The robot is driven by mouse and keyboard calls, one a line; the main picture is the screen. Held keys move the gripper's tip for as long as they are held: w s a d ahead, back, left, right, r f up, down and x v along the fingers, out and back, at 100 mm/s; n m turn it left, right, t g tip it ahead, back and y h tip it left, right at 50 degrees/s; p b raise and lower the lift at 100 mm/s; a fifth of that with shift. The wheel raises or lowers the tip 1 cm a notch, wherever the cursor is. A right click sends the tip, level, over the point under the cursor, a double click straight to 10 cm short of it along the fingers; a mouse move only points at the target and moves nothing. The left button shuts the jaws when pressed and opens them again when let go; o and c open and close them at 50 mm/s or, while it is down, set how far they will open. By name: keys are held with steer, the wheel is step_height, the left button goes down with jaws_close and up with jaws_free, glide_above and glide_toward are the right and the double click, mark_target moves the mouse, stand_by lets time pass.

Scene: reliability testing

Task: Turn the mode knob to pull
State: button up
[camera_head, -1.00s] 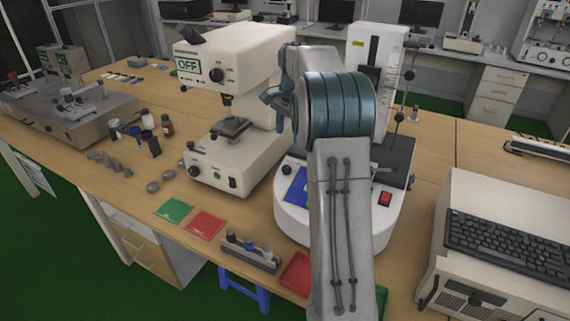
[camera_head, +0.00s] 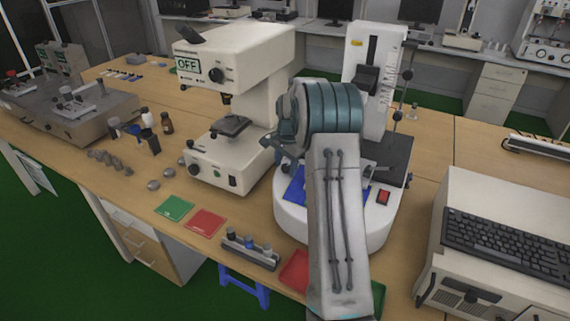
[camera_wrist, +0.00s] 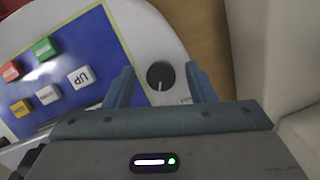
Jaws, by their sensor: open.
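The mode knob (camera_wrist: 160,75) is a round black dial with a thin white pointer line, on the white rounded base of a test machine. In the wrist view its pointer is toward the bottom of the picture. Small print beside it is partly hidden and unreadable. My gripper (camera_wrist: 159,68) is open, with one finger on each side of the knob and gaps showing between. I cannot tell how far above the base the fingertips are. In the head view the machine's base (camera_head: 290,215) is partly behind my arm, and the knob is hidden.
A blue panel (camera_wrist: 75,45) with red, green, yellow and white buttons, one marked UP, lies left of the knob. The machine has a red switch (camera_head: 383,197). A white case with a keyboard (camera_head: 510,235) is on the right.

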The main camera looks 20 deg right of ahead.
steer(key=shift+f, duration=0.1)
steer(key=c, duration=1)
steer(key=shift+o, duration=0.2)
steer(key=shift+n, duration=0.3)
steer(key=n+g+h+p, duration=0.1)
steer(key=n, duration=0.4)
steer(key=n+g+h, duration=0.1)
steer(key=n, duration=0.4)
steer(key=shift+n, duration=0.3)
steer(key=shift+n+h, duration=0.3)
steer(key=o, duration=1)
steer(key=shift+c, duration=0.2)
